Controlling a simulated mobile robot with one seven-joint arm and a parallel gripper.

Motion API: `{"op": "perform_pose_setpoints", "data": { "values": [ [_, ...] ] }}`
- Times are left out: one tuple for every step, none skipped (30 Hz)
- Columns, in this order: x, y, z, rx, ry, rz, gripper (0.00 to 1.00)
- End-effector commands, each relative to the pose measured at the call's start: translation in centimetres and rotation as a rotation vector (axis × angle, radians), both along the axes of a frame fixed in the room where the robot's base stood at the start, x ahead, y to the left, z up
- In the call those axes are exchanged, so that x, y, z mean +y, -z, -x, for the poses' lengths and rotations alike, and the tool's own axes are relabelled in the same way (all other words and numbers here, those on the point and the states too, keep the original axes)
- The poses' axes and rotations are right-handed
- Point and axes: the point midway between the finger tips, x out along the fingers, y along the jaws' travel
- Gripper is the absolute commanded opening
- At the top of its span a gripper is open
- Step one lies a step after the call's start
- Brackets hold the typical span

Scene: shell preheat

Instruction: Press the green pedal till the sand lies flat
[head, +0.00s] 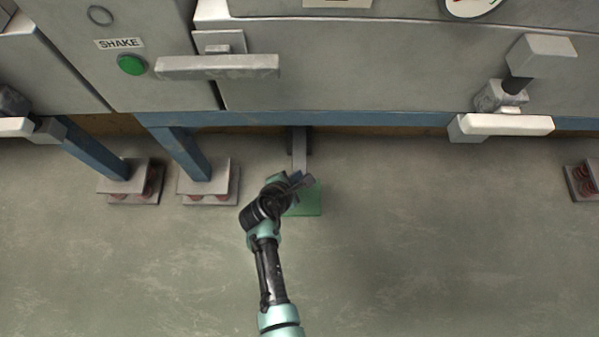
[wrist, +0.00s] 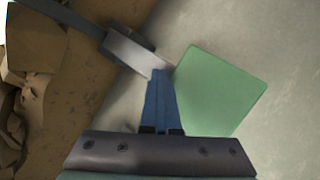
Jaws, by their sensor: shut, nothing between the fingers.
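The green pedal (head: 308,201) lies low by the floor under the machine's front, at the end of a grey metal bar (head: 299,152). My gripper (head: 304,181) is over the pedal's far left part in the head view and hides some of it. In the wrist view the green pedal (wrist: 222,90) is a flat plate to the right of my shut fingers (wrist: 160,75). The fingertips are near the joint of bar and plate; I cannot tell whether they touch. The sand is not in clear view as a bed inside the machine.
A blue frame (head: 330,118) runs along the machine's lower edge. Its legs stand on sprung feet (head: 208,180). A green button (head: 131,65) marked SHAKE is at upper left. White-grey handles (head: 505,125) jut out at right. Brown rubble (wrist: 45,90) lies left in the wrist view. Floor nearby is clear.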

Motion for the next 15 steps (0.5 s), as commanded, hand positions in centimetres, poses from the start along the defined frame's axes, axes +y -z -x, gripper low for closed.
{"op": "perform_pose_setpoints", "data": {
  "values": [
    [-0.1, 0.1, 0.8, 0.022, 0.004, 0.002, 0.0],
    [-0.1, -0.1, 0.8, 0.022, 0.004, 0.002, 0.0],
    [-0.1, -0.3, 0.8, 0.022, 0.004, 0.002, 0.0],
    [-0.1, -0.5, 0.8, 0.022, 0.004, 0.002, 0.0],
    [-0.1, -0.7, 0.7, 0.02, 0.005, 0.002, 0.0],
    [-0.1, -1.0, 0.7, 0.019, 0.004, 0.002, 0.0],
    [-0.1, -1.1, 0.6, 0.017, 0.004, 0.003, 0.0],
    [-0.1, -1.2, 0.6, 0.015, 0.003, 0.002, 0.0],
    [-0.1, -1.4, 0.5, 0.014, 0.003, 0.002, 0.0],
    [-0.1, -1.4, 0.5, 0.013, 0.003, 0.002, 0.0],
    [-0.1, -1.4, 0.4, 0.012, 0.002, 0.002, 0.0],
    [-0.1, -1.4, 0.4, 0.011, 0.003, 0.002, 0.0],
    [-0.1, -1.4, 0.4, 0.011, 0.003, 0.002, 0.0],
    [-0.1, -1.4, 0.4, 0.01, 0.003, 0.002, 0.0],
    [-0.1, -1.4, 0.3, 0.009, 0.002, 0.001, 0.0]
  ]
}}
